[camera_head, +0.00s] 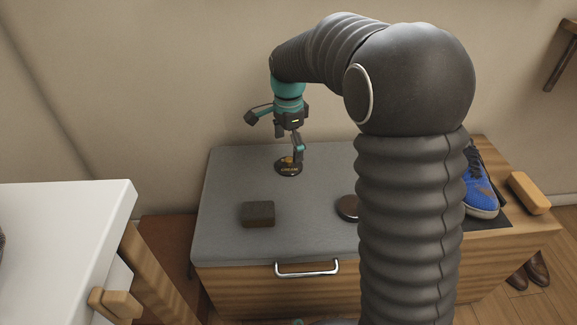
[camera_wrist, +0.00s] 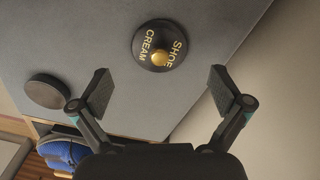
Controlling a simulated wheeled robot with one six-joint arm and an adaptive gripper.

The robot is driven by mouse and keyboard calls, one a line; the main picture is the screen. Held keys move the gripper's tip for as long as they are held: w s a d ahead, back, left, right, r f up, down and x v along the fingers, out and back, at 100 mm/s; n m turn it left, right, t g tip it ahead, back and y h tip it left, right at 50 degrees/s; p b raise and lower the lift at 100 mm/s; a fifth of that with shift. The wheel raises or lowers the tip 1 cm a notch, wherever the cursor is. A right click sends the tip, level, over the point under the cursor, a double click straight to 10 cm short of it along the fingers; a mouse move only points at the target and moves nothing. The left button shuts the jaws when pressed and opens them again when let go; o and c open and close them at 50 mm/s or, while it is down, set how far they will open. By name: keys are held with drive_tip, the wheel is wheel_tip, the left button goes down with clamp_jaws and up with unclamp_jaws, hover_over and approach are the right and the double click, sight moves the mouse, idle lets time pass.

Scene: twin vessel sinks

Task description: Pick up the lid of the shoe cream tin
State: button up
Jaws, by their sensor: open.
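The black round lid (camera_head: 289,168) with gold "SHOE CREAM" lettering and a gold knob sits on the grey top of the bench. In the wrist view the lid (camera_wrist: 151,53) lies ahead of the fingertips, centred between them. I cannot tell whether a tin body is beneath it. My gripper (camera_head: 276,137) is open and empty, pointing down above the lid and apart from it. Both fingers of my gripper (camera_wrist: 160,90) show in the wrist view. A plain dark round disc (camera_head: 348,208) lies nearer the front, partly hidden by my arm; it also shows in the wrist view (camera_wrist: 45,91).
A dark block (camera_head: 258,214) lies on the grey bench top (camera_head: 225,185), front left of the lid. A blue shoe (camera_head: 481,198) and a tan brush-like block (camera_head: 528,193) are at the right. A white table (camera_head: 65,215) stands left. The wall is close behind.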

sight(289, 159)
wheel_tip(289, 159, down, 5)
drive_tip(key=shift+d+r+b, duration=0.1)
drive_tip(key=shift+b, duration=0.4)
drive_tip(key=c, duration=1.5)
clamp_jaws()
drive_tip(key=shift+s, duration=0.1)
